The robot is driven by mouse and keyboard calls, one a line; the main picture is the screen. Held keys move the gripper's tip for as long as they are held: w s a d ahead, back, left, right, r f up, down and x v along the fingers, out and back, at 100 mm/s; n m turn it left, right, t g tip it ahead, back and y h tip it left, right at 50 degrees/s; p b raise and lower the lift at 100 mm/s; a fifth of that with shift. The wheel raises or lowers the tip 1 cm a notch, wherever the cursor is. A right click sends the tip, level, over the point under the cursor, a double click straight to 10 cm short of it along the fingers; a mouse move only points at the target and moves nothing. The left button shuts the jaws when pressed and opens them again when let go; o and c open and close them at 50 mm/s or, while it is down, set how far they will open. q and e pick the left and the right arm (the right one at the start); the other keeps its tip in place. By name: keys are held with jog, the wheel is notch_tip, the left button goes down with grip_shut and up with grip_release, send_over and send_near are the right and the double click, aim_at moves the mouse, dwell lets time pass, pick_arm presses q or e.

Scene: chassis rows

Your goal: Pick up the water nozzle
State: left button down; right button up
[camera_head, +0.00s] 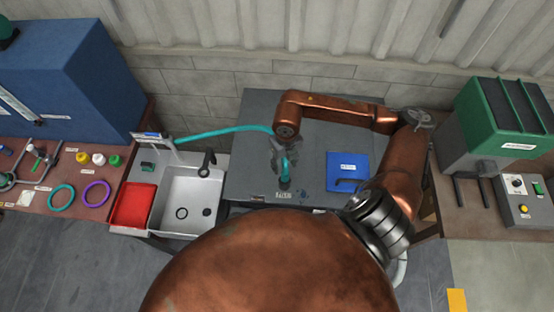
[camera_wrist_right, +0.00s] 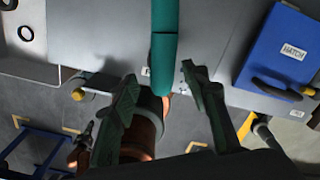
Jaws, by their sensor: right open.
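The water nozzle (camera_head: 284,178) is a teal piece with a dark lower end on the grey worktop, just behind a small label at its front edge. A teal hose (camera_head: 225,132) runs from the left towards it. My right gripper (camera_head: 279,160) is at the nozzle and covers part of it. In the right wrist view, the teal nozzle or hose (camera_wrist_right: 165,48) lies between and just beyond the open fingers of the right gripper (camera_wrist_right: 159,76). I cannot tell whether a finger touches it. My left gripper is in neither view.
A blue hatch panel (camera_head: 347,172) with a dark handle lies right of the nozzle. A sink (camera_head: 187,203) with a black tap and a red tray (camera_head: 133,205) are to the left. A green-and-grey machine (camera_head: 500,125) stands at the right.

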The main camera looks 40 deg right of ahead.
aim_at(285, 175)
jog(key=f+p, duration=0.1)
jog(key=f, duration=0.1)
jog(key=f+p, duration=0.1)
jog(key=f, duration=0.1)
jog(key=f+p, duration=0.1)
jog(key=f, duration=0.1)
jog(key=shift+s+a+f, duration=0.15)
jog(key=shift+s+f, duration=0.1)
jog(key=shift+f, duration=0.55)
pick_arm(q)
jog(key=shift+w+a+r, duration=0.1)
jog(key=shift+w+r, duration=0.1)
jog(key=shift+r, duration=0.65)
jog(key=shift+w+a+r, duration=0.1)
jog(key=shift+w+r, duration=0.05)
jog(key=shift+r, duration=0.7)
pick_arm(e)
grip_shut()
